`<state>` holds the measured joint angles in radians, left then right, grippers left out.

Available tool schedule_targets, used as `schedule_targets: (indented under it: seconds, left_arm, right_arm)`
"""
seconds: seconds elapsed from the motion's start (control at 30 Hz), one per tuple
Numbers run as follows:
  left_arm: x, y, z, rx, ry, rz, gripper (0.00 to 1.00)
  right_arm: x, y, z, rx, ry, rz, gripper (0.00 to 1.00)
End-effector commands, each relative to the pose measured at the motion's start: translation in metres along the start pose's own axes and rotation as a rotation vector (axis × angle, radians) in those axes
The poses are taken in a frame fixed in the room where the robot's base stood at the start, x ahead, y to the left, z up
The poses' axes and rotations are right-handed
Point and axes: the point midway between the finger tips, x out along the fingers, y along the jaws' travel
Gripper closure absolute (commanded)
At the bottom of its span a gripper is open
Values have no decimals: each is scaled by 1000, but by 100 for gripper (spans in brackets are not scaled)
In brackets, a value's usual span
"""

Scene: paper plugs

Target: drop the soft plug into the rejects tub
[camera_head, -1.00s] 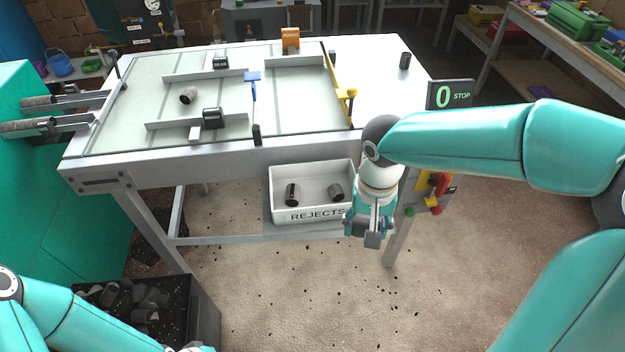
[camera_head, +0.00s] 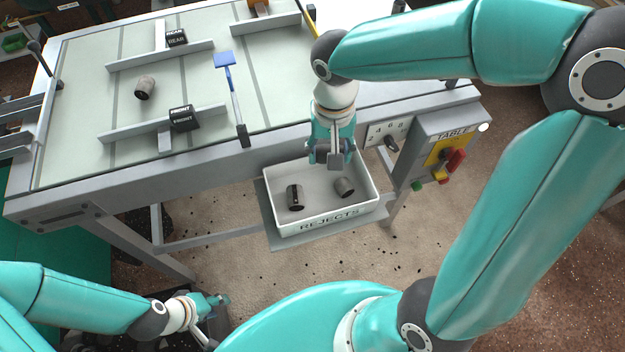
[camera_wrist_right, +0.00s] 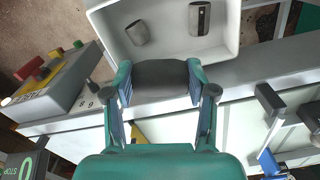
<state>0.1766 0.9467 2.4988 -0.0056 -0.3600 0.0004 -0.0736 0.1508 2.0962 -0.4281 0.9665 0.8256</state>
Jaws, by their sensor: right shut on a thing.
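My right gripper (camera_head: 332,158) is over the back part of the white rejects tub (camera_head: 330,217), pointing down. In the right wrist view its blue-padded fingers (camera_wrist_right: 160,85) are shut on a dark grey plug (camera_wrist_right: 160,75), the soft plug by the task. The tub wall (camera_wrist_right: 235,30) lies just beyond it there. Two plugs lie inside the tub: one with a black slot (camera_head: 295,197) and a plain grey one (camera_head: 344,187). My left gripper (camera_head: 217,303) is low at the lower left, away from the tub; its finger gap is unclear.
Another plug (camera_head: 144,87) lies on the pale table top (camera_head: 190,75) between the FRONT block (camera_head: 182,118) and REAR block (camera_head: 176,38). A blue paddle (camera_head: 226,62) stands near. A control box (camera_head: 445,150) with a red handle is right of the tub.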

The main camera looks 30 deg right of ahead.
Motion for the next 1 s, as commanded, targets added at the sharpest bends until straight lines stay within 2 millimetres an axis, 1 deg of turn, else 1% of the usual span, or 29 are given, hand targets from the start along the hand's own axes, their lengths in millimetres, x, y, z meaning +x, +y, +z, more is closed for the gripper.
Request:
schedule_targets:
  seconds: [0.17,0.6,0.77,1.0]
  left_arm:
    - [6,-2,0,0,0,0,60]
    - [40,-14,0,0,0,0,60]
    - [44,-16,0,0,0,0,60]
    - [43,-16,0,0,0,0,60]
  right_arm:
    - [8,2,0,6,0,1,70]
    - [54,3,0,6,-1,1,70]
    - [60,2,0,6,-1,1,70]
    - [60,2,0,6,-1,0,70]
